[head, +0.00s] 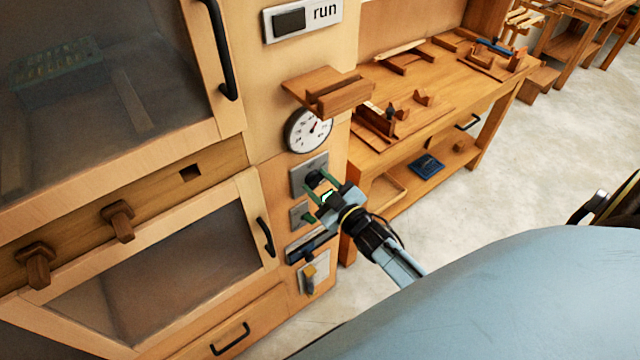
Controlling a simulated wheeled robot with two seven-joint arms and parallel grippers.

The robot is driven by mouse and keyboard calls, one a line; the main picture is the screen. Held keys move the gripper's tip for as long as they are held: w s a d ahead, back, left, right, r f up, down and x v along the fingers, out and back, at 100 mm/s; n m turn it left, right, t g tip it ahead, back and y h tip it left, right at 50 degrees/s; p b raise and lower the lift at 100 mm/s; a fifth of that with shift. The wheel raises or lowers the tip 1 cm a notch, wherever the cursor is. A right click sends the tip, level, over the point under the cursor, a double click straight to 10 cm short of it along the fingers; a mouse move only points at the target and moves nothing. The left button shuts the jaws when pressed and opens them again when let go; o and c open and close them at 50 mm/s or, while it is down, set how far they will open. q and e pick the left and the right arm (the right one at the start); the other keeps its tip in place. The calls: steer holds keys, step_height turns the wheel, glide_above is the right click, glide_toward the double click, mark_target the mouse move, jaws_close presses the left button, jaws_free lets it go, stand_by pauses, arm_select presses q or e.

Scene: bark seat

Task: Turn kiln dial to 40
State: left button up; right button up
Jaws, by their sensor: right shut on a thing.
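A round white gauge (309,131) with a red needle is on the kiln's narrow front panel; the needle points up and to the right, and its numbers are too small to read surely. Below it, a dark round knob (314,179) stands out from a grey plate (298,176). My right gripper (318,198) is at this panel, its green fingers reaching toward the plate from the lower right. It is shut on the dark knob, though the fingers partly hide the contact. Any marks around the knob are not legible. My left gripper is not in view.
A wooden shelf (328,90) juts out above the gauge, below a "run" sign (302,18). Smaller fittings and a yellow-handled switch (310,276) sit below the knob. Kiln doors with black handles (266,237) are at left.

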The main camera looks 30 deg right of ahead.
steer(key=shift+n, duration=0.4)
steer(key=o, duration=1)
steer(key=shift+s, duration=0.1)
steer(key=s, duration=0.8)
steer(key=s+d, duration=0.1)
steer(key=s, duration=0.4)
steer(key=shift+s, duration=0.1)
